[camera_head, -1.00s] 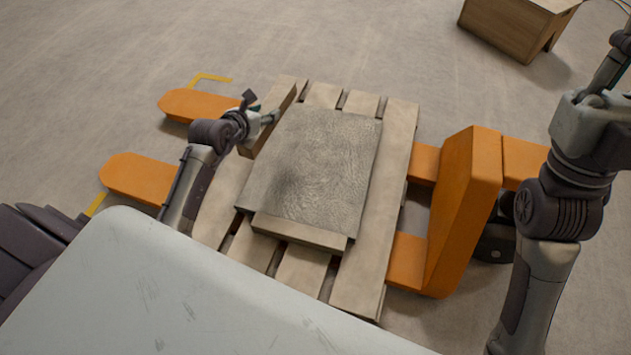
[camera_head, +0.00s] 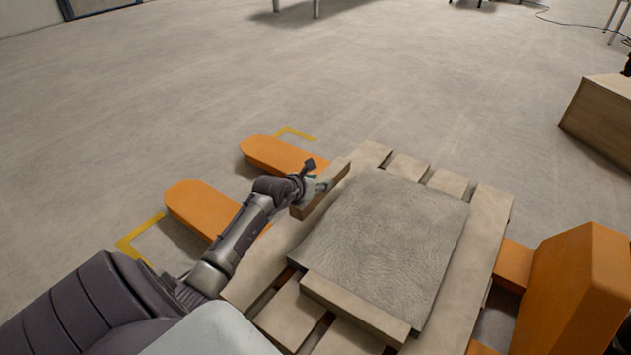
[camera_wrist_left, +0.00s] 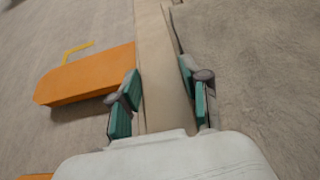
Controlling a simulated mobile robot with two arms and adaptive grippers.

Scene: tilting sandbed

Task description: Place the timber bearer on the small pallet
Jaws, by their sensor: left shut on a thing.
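The timber bearer (camera_head: 326,193) is a short pale wooden bar at the left side of the small pallet (camera_head: 488,230), beside the grey textured slab (camera_head: 385,240). My left gripper (camera_head: 318,187) is shut on it. In the left wrist view the bearer (camera_wrist_left: 160,65) runs lengthwise between the green finger pads of my left gripper (camera_wrist_left: 163,95). I cannot tell whether the bearer touches the pallet boards. A second timber bar (camera_head: 352,306) lies along the slab's near edge. My right gripper is not in view.
An orange pallet truck lies under the pallet, with fork tips (camera_head: 205,207) at the left and an upright body (camera_head: 568,290) at the right. A wooden box (camera_head: 603,115) stands at the far right.

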